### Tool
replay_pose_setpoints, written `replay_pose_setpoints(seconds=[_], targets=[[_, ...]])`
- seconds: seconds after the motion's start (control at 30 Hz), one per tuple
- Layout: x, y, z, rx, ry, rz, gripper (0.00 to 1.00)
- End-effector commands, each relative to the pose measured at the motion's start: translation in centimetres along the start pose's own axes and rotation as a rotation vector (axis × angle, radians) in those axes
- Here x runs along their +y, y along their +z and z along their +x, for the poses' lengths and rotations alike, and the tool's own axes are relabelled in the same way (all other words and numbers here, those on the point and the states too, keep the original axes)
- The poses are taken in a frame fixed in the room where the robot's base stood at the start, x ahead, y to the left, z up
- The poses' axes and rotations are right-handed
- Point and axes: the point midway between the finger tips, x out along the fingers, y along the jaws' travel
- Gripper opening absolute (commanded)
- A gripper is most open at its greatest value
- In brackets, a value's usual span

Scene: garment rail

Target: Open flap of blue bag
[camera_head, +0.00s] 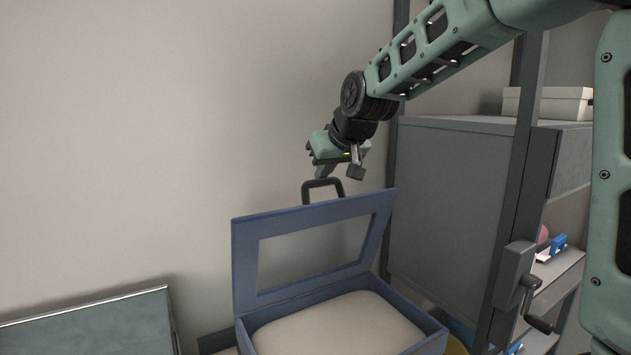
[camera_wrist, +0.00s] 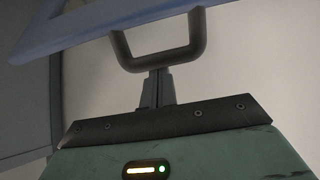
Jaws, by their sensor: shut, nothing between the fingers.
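The blue bag (camera_head: 340,315) is box-shaped, with a pale interior, and stands at the lower middle of the head view. Its framed flap (camera_head: 310,214) is raised nearly upright at the back, and the wall shows through its opening. A dark handle (camera_head: 322,184) sticks up from the flap's top edge. My gripper (camera_head: 338,176) is just above the handle. In the wrist view the fingers (camera_wrist: 156,88) are shut together with nothing between them, close to the handle (camera_wrist: 158,60); whether they touch it I cannot tell. The flap's blue edge (camera_wrist: 130,18) crosses the top there.
A grey cabinet (camera_head: 450,200) stands close on the right behind a dark rail post (camera_head: 515,180) with a crank (camera_head: 535,305). A white box (camera_head: 548,104) sits on top. A grey-green panel (camera_head: 95,325) is at lower left. The wall area left of my gripper is clear.

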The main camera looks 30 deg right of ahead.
Motion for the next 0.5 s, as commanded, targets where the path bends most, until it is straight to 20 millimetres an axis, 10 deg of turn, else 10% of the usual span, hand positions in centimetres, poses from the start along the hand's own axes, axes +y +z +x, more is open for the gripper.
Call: replay_pose_setpoints(seconds=[0.5], targets=[[0.03, 0.42, -0.40, -0.002, 0.000, 0.000, 0.00]])
